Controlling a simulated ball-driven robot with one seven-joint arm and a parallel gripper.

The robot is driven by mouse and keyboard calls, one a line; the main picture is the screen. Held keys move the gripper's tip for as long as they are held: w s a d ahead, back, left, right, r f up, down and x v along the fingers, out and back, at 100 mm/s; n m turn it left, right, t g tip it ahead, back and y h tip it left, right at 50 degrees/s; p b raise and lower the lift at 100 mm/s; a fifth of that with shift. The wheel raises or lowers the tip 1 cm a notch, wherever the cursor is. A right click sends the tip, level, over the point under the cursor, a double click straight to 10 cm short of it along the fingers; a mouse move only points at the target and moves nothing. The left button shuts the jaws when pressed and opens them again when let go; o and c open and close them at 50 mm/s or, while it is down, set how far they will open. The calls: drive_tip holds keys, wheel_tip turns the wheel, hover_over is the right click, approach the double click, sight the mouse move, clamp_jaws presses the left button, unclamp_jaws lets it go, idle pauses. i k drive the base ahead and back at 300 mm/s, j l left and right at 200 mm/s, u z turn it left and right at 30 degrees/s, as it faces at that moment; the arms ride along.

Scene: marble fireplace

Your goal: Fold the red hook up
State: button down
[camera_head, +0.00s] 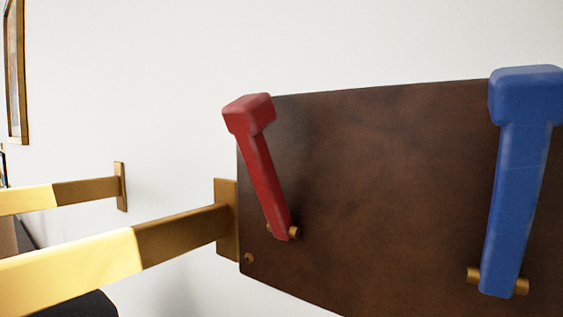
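The red hook (263,172) is at the left end of a dark brown board (390,180). Its lower end sits at a small brass pin on the board. Its shaft rises from there, leaning left, to a thick block-shaped head at the top. The head overlaps the board's upper left corner in the picture. I cannot tell how far the shaft stands out from the board. My gripper is not in view, and nothing visible touches the red hook.
A similar blue hook (517,190) points up at the board's right. Two brass-coloured bars (90,262) (70,194) with end plates run in from the left, the nearer ending beside the board. A framed picture (16,70) hangs at far left. The pale wall above is clear.

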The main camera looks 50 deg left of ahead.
sight(245, 117)
drive_tip(key=k+l, duration=0.1)
drive_tip(key=k, duration=0.45)
drive_tip(key=k+l, duration=0.15)
drive_tip(key=k, duration=0.35)
